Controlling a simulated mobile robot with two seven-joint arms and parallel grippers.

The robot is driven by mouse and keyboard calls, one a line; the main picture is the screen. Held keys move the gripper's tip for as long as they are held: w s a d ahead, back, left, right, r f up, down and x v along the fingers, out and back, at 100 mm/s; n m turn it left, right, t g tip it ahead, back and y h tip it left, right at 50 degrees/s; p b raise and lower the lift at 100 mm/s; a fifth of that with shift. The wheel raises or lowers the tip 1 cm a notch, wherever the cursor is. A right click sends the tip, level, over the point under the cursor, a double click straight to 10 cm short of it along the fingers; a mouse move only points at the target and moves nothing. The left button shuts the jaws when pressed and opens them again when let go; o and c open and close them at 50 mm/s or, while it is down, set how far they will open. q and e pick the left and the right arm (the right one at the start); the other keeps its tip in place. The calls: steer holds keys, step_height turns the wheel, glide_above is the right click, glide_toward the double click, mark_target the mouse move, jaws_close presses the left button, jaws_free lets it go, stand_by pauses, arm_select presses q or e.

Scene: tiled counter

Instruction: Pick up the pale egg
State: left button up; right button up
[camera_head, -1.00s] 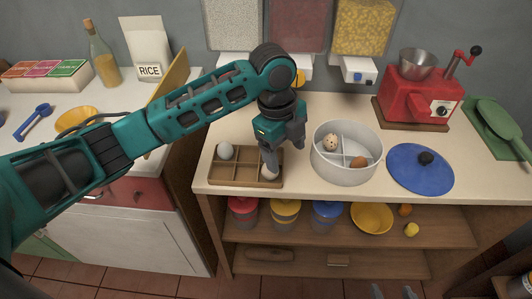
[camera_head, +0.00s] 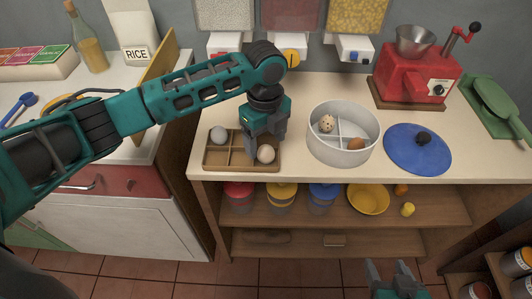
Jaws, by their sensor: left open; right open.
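A pale cream egg (camera_head: 266,153) sits in the front right part of the wooden compartment tray (camera_head: 226,166). A whiter, greyish egg (camera_head: 219,134) sits in the tray's back left compartment. My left gripper (camera_head: 264,148) is open and points down at the cream egg, its fingers close around or just behind it; I cannot tell whether they touch it. The gripper hides the tray's back right part. A speckled egg (camera_head: 327,123) and a brown egg (camera_head: 356,144) lie in separate compartments of the round white container (camera_head: 342,157). My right gripper (camera_head: 389,268) is open and empty, low at the bottom edge.
A blue lid (camera_head: 410,155) lies right of the white container. A red grinder (camera_head: 415,80) and a green scoop-like item (camera_head: 495,100) stand further right. Dispensers (camera_head: 290,58) line the wall behind. A shelf below holds several jars and a yellow bowl (camera_head: 368,198).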

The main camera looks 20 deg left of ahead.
mark_target(266, 146)
arm_select(q)
step_height(266, 146, down, 3)
steer(key=shift+f, duration=0.2)
steer(key=c, duration=0.7)
